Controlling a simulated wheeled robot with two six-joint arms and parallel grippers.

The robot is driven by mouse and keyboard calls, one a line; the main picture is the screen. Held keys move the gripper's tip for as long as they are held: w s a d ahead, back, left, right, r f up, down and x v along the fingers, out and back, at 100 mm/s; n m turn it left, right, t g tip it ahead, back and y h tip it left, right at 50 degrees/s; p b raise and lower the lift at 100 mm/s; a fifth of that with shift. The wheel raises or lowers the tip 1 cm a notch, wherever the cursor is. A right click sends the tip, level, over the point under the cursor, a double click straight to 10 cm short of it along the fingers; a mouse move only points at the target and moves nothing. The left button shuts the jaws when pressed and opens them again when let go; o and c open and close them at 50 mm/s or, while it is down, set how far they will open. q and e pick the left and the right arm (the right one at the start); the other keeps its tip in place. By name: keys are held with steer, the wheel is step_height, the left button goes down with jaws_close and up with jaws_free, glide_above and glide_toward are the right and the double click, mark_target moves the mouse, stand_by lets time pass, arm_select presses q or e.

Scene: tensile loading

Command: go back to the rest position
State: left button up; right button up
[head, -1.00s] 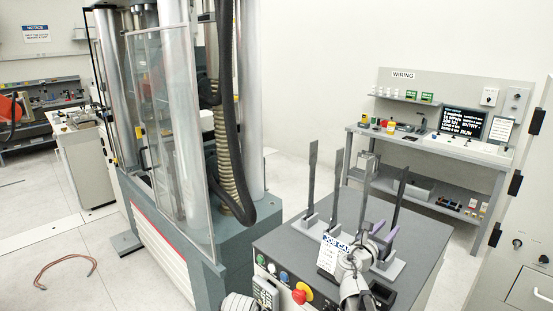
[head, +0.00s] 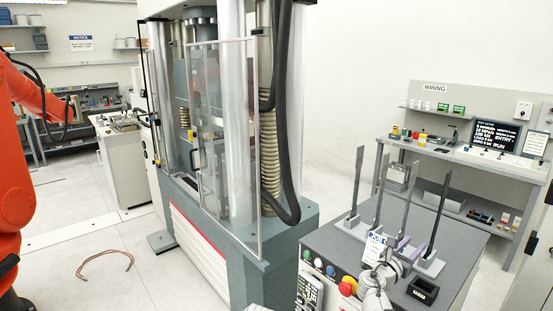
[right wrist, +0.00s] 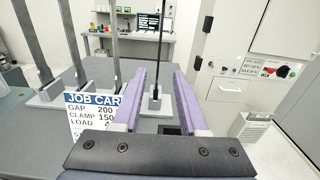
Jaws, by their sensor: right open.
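My right gripper (head: 408,249) is over the grey cart top in the head view, at the front of the upright strips. Its two purple fingers stand apart in the right wrist view (right wrist: 157,75), with no object clamped between them. A dark upright strip (right wrist: 160,45) in a small stand shows in the gap between the fingers; it appears to be beyond them. The same strip (head: 437,222) stands at the right of the row in the head view. My left gripper is in neither view.
A job card (head: 375,248) stands close to the right gripper. The cart (head: 330,240) carries several upright strips and a red button (head: 347,287). The tall testing machine (head: 225,150) stands left of it. An orange arm (head: 12,170) fills the left edge. A wiring bench (head: 470,155) is behind.

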steer(key=s+a+f+m+g+y, duration=0.3)
steer(key=s+a+f+m, duration=0.2)
steer(key=a+f+m, duration=0.2)
steer(key=s+a+f+m+g+y, duration=0.3)
steer(key=s+a+f+m, duration=0.1)
steer(key=a+f+m, duration=0.3)
steer(key=s+a+f+m+g+y, duration=0.3)
steer(key=s+a+f+m, duration=0.1)
steer(key=s+a, duration=0.3)
steer(key=s+a+f+m+g+y, duration=0.2)
steer(key=s+a, duration=0.6)
steer(key=a, duration=0.4)
steer(key=shift+s+a+f+m+g+y, duration=0.15)
steer(key=shift+a+f+m+g+y, duration=0.2)
steer(key=shift+f+m+y, duration=0.6)
